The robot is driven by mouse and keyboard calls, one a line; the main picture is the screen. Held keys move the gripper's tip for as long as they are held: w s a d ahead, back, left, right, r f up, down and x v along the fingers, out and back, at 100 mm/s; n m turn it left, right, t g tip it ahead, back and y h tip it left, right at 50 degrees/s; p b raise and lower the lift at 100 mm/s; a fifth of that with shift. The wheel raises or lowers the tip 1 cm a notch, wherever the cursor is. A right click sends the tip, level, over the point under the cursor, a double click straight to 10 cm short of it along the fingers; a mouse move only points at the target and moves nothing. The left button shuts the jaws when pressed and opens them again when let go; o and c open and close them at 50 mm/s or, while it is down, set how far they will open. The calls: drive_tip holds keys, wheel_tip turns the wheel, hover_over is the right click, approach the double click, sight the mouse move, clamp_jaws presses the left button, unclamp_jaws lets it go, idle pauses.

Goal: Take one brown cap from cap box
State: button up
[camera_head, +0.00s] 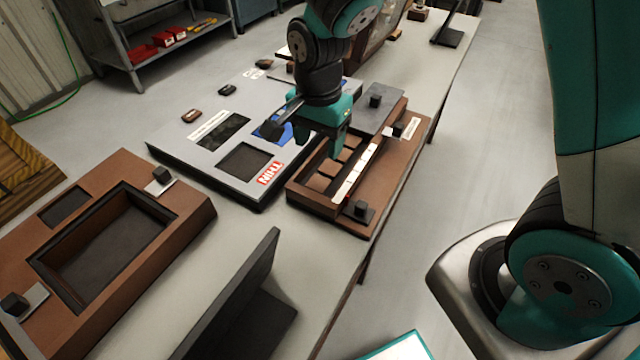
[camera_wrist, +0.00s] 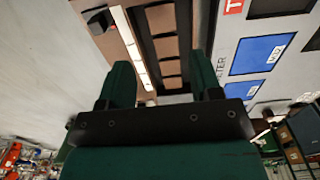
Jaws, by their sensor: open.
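The caps (camera_wrist: 168,67) also show in the wrist view, in a line between dark walls. My gripper (camera_head: 328,142) is above the far part of the box, pointing down. In the wrist view my gripper (camera_wrist: 160,80) has its two green fingers apart, with nothing between them but the box below. The arm hides the far end of the box.
A grey panel (camera_head: 176,143) with dark and blue recesses and a red label lies left of the box. A brown tray (camera_head: 190,213) with a deep empty recess is at the near left. A dark angled stand (camera_head: 240,310) stands at the near edge. Small black knobs (camera_head: 361,208) rise around the box.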

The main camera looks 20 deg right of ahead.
sight(318, 182)
drive_tip(key=f, duration=1.1)
drive_tip(key=shift+w+p, duration=0.2)
drive_tip(key=shift+p, duration=0.15)
drive_tip(key=shift+c, duration=0.4)
drive_tip(key=c, duration=0.6)
